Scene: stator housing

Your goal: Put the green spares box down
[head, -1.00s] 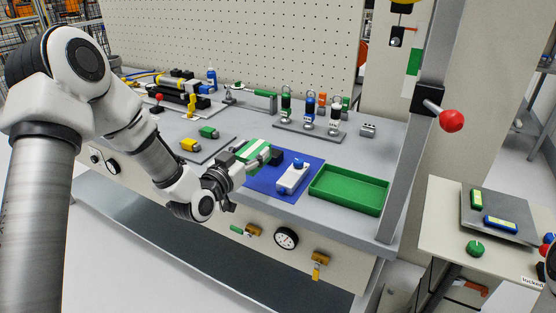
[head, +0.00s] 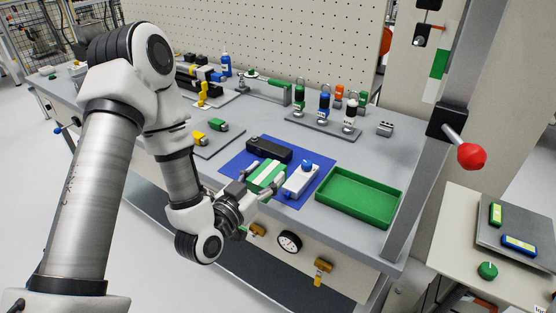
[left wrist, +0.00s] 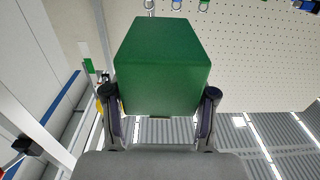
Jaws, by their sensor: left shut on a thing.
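The green spares box (head: 264,177), with white stripes on top, is in my left gripper (head: 262,184) in the head view. It is over the front part of the blue mat (head: 232,168), beside a white block with a blue knob (head: 301,180). I cannot tell whether its underside touches the mat. In the left wrist view the box (left wrist: 162,65) shows as a plain green block between the two fingers of my left gripper (left wrist: 160,108). My right gripper is not in view.
A black block (head: 269,149) lies on the mat behind the box. An empty green tray (head: 358,198) stands right of the mat. A grey plate with small yellow and green parts (head: 219,125) is at the left.

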